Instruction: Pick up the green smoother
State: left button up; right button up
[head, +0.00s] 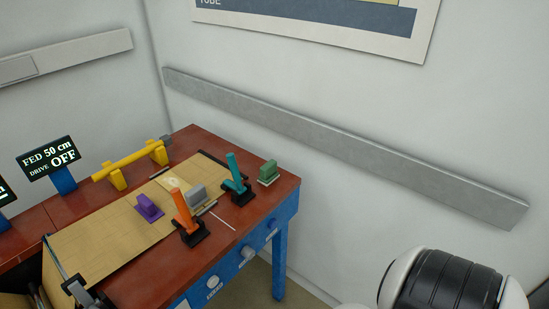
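The green smoother (268,173) is a small block with a raised grip. It sits on the red table top (208,142) near the far right corner, to the right of a teal-handled tool in a black stand (236,177). Nothing is touching it from above. Neither of my grippers shows in the head view. A black and white part of my arm is at the lower right, well away from the smoother.
A purple smoother (149,208) and a grey smoother (195,196) rest on the tan sheet (105,235). An orange-handled tool (184,212) stands near the front edge. A yellow tube (130,162) lies on supports behind. A grey wall rail (340,148) runs along the right wall.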

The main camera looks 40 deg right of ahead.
aim_at(269, 173)
jog(key=z, duration=0.35)
jog(key=l+z, duration=0.15)
jog(key=z, duration=0.55)
jog(key=i+z, duration=0.25)
jog(key=i, duration=0.35)
